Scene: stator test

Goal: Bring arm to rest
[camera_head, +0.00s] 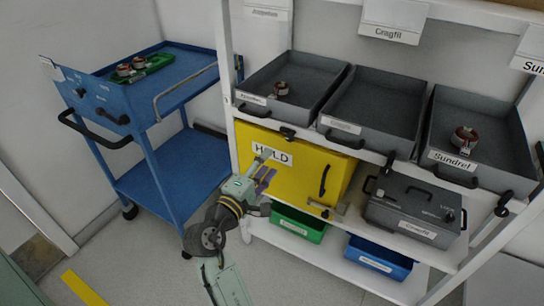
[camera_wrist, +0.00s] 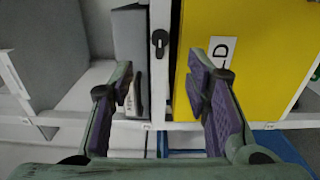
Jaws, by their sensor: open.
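My gripper (camera_head: 265,172) is in front of the yellow HOLD cabinet (camera_head: 333,172) on the white shelf unit. In the wrist view its two purple-padded fingers (camera_wrist: 163,98) stand wide apart with nothing between them. The yellow cabinet (camera_wrist: 262,50) shows behind the right finger, with part of its HOLD label (camera_wrist: 222,50) in sight. My arm reaches up from the bottom of the head view toward the shelf. I cannot tell how far the fingertips are from the cabinet.
Grey bins on the top shelf hold a copper stator (camera_head: 281,88) at left and another (camera_head: 464,137) at right; the middle bin (camera_head: 374,101) looks empty. A grey lidded case (camera_head: 412,207), green bin (camera_head: 298,224) and blue bin (camera_head: 378,260) sit below. A blue cart (camera_head: 160,170) stands left.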

